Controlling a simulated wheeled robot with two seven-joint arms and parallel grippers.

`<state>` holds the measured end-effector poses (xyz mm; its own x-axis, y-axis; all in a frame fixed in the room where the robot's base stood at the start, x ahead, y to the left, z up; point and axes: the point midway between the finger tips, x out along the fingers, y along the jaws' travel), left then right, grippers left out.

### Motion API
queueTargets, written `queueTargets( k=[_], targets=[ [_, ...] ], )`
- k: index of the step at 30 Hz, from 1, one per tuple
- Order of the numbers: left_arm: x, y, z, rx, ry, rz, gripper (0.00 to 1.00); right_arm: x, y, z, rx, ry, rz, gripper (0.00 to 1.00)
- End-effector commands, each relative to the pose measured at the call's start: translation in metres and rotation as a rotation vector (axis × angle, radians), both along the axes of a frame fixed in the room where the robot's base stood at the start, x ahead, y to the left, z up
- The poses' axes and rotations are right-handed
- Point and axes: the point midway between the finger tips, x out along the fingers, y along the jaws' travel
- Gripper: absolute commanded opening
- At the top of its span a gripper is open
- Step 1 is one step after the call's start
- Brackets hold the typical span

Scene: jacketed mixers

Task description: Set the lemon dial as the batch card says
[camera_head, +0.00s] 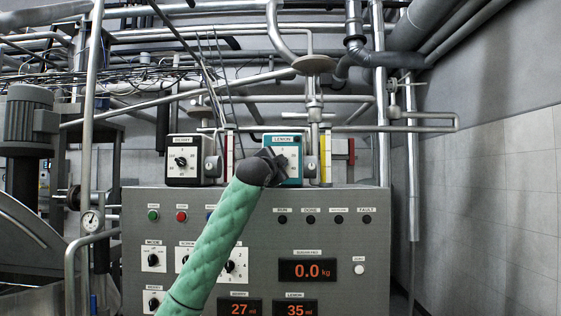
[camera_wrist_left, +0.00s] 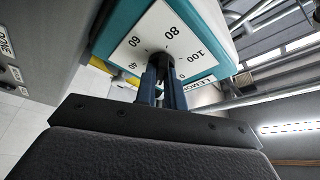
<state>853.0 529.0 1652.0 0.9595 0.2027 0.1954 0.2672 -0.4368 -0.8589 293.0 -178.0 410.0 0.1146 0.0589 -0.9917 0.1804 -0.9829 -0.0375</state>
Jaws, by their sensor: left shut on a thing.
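The lemon dial is a teal box (camera_head: 296,170) labelled LEMON, standing on top of the grey control panel. Its white face (camera_wrist_left: 185,45) shows large in the left wrist view, with 60, 80, 100 and 0 readable around the black knob (camera_wrist_left: 158,60). My left gripper (camera_head: 279,166) is in front of this dial and covers much of its face. In the left wrist view its fingers (camera_wrist_left: 162,84) are shut on the knob. The knob's pointer is hidden, so its setting cannot be read. My right gripper is not in view. I see no batch card.
A black-framed dial (camera_head: 184,161) stands to the left on the panel (camera_head: 330,240). Red and yellow upright gauges stand beside the boxes. The lower displays read 27 ml and 35 ml (camera_head: 295,309), the upper one 0.0 kg (camera_head: 307,270). Pipes run behind.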

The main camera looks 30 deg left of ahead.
Motion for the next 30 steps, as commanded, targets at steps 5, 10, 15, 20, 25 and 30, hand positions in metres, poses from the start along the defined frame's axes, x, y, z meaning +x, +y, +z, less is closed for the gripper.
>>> queueTargets(
  k=[5,10,15,20,25,30],
  targets=[
    [0.0003,-0.0007,-0.0003,0.012,0.008,0.000,0.00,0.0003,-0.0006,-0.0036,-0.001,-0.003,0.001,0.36],
    [0.0004,-0.0009,-0.0006,0.013,0.008,-0.001,0.00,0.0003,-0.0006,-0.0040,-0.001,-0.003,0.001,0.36],
    [0.0004,-0.0008,-0.0007,0.012,0.008,0.000,0.13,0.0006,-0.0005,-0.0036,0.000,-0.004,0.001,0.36],
    [0.0003,-0.0007,-0.0005,0.012,0.008,0.000,0.33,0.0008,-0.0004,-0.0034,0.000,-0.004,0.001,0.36],
    [0.0002,-0.0003,-0.0002,0.012,0.008,0.000,0.33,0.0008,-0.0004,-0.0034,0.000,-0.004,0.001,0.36],
    [-0.0035,-0.0009,-0.0018,0.012,0.007,0.000,0.33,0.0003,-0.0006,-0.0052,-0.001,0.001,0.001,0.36]
  ],
)
